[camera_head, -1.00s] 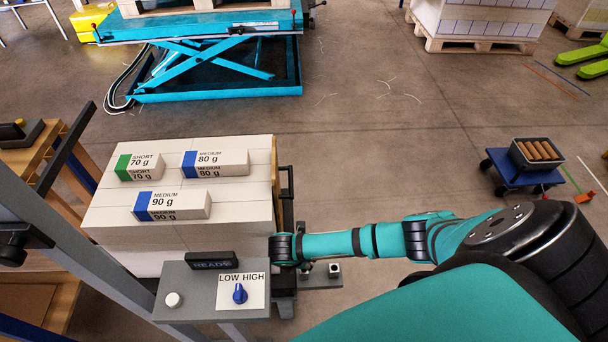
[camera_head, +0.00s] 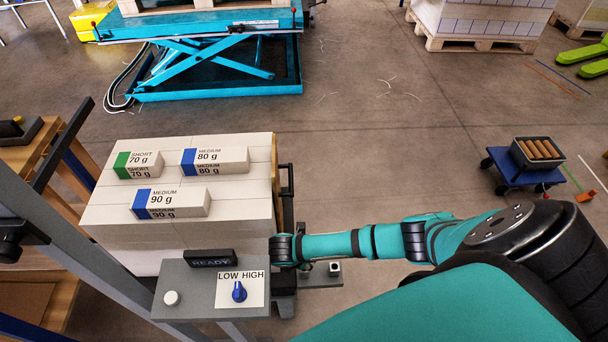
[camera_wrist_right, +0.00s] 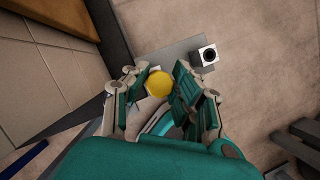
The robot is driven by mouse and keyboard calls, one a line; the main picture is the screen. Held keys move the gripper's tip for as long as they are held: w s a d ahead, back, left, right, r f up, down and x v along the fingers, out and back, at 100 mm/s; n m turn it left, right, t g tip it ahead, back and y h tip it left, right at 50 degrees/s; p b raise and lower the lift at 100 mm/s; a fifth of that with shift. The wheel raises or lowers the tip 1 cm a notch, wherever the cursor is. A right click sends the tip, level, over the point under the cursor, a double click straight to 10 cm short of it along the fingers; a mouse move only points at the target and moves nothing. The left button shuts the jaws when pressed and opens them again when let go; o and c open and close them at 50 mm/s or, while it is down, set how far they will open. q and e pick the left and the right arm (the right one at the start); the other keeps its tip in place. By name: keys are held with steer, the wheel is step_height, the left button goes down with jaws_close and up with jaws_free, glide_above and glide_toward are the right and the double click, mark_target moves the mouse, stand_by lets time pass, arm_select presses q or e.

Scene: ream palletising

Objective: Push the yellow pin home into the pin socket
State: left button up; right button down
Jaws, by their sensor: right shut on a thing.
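The yellow pin (camera_wrist_right: 158,84) shows as a round yellow head between the fingers of my right gripper (camera_wrist_right: 160,88) in the right wrist view. The gripper is shut on it. The pin's lower part is hidden, and I cannot tell how deep it sits in anything. A small pale block with a round dark hole (camera_wrist_right: 205,56) is beside the gripper, apart from the pin, on a grey plate (camera_wrist_right: 172,58). This block also shows in the head view (camera_head: 335,267). There the control panel and arm hide the pin and fingertips. My left gripper is not in view.
A grey control panel (camera_head: 190,304) with a blue LOW/HIGH knob (camera_head: 239,292) stands left of my right wrist. Behind it is a pale stack (camera_head: 110,213) bearing labelled reams. A blue lift table (camera_head: 210,85) is farther back.

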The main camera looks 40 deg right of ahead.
steer(key=shift+f+b, duration=1.35)
steer(key=shift+f, duration=0.7)
steer(key=c, duration=1)
jaws_free()
steer(key=shift+s+a+r, duration=0.1)
steer(key=shift+a+r, duration=0.05)
steer(key=shift+r, duration=0.25)
steer(key=s+a, duration=0.4)
steer(key=a, duration=0.7)
steer(key=shift+s+a+r, duration=0.15)
steer(key=shift+s+a, duration=0.05)
